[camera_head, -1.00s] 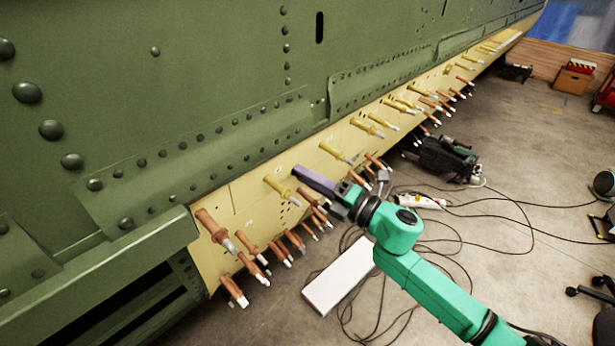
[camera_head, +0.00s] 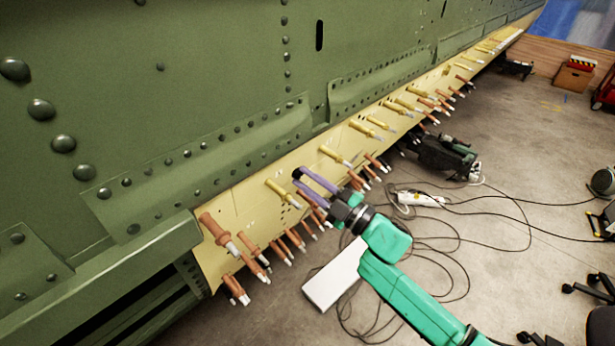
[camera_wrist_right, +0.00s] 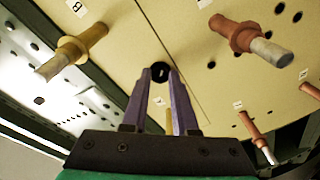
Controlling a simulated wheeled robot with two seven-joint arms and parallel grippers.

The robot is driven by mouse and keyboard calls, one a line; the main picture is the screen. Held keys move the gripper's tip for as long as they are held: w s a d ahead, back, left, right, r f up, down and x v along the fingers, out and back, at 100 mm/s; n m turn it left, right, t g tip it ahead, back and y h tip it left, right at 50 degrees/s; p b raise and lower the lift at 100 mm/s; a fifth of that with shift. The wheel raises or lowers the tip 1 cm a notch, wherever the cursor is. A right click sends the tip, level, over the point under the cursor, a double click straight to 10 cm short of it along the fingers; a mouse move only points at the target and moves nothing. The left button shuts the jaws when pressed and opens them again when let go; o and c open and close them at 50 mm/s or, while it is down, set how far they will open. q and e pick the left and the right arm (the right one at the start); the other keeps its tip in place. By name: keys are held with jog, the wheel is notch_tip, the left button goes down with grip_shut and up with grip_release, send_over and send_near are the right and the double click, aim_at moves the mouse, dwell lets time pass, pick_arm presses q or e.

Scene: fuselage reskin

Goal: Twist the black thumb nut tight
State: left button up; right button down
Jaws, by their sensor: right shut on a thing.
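The black thumb nut (camera_wrist_right: 160,71) is a small dark round knob against the yellow skin panel (camera_wrist_right: 180,30), at the tips of my right gripper. My right gripper (camera_head: 299,176) has two purple fingers, and it is shut on the nut. In the head view the nut shows as a small dark spot (camera_head: 298,173) on the yellow strip. The fingers reach up to the panel from below. My left gripper is not in either view.
Yellow fasteners (camera_head: 282,193) and copper-coloured fasteners (camera_head: 216,230) stick out of the panel on both sides of my gripper. The green fuselage skin (camera_head: 200,90) rises above. A white box (camera_head: 335,275) and cables lie on the floor.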

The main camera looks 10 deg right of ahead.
jog(key=m+t+p, duration=0.1)
jog(key=m+p, duration=0.1)
jog(key=m, duration=0.4)
jog(key=shift+r+h, duration=0.1)
jog(key=shift+h, duration=0.2)
jog(key=shift+a+m+t+h+p, duration=0.1)
jog(key=shift+m+t+h+p, duration=0.2)
jog(key=shift+m+p, duration=0.95)
jog(key=shift+f+m+b, duration=0.2)
jog(key=shift+m+b, duration=0.25)
jog(key=shift+m, duration=0.2)
jog(key=c, duration=0.7)
grip_release()
jog(key=b+v, duration=0.3)
jog(key=v, duration=1.1)
jog(key=shift+s+f, duration=0.1)
jog(key=shift+s, duration=0.15)
